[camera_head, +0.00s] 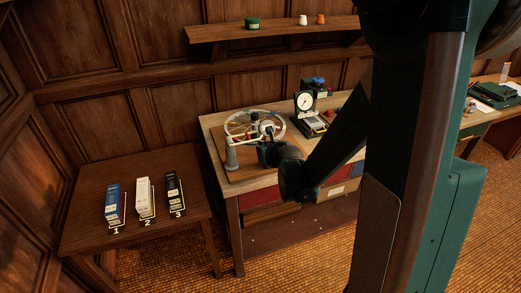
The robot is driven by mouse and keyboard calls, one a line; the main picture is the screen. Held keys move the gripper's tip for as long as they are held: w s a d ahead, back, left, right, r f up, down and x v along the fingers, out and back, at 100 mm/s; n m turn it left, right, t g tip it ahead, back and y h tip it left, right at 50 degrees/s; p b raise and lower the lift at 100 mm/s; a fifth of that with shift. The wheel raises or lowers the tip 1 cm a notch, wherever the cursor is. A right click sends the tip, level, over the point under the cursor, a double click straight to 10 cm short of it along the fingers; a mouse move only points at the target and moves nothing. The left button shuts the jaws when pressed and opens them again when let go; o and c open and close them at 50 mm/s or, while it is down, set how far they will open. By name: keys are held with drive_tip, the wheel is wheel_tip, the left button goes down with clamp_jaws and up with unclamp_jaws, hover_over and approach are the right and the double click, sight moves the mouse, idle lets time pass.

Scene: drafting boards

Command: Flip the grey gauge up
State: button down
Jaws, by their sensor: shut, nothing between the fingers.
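A gauge (306,101) with a round white dial and dark rim stands upright on the workbench, on a dark base with yellow edging. Its colour is hard to tell, so I cannot be sure that it is the grey one. My gripper (267,129) is shut and empty, left of this gauge and apart from it in the picture. It is over or beside a round ringed apparatus (229,125) on a wooden board. The gripper and wrist hide part of that apparatus, and contact with it cannot be told.
A grey post (231,154) stands at the board's left front. A lower table (85,205) at left bears blue, white and black boxes marked 1, 2 and 3. A shelf (225,33) with small items hangs behind. My arm covers the bench's right side.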

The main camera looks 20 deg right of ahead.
drive_tip(key=shift+r, duration=0.15)
drive_tip(key=a+r+p, duration=0.3)
drive_tip(key=a+r, duration=0.2)
drive_tip(key=r, duration=0.6)
drive_tip(key=shift+a+r, duration=0.2)
drive_tip(key=shift+r, duration=0.2)
idle(0.4)
idle(0.6)
drive_tip(key=s+a, duration=0.1)
drive_tip(key=s, duration=0.8)
drive_tip(key=shift+s+r, duration=0.2)
drive_tip(key=shift+r, duration=0.1)
idle(0.6)
drive_tip(key=shift+a, duration=0.1)
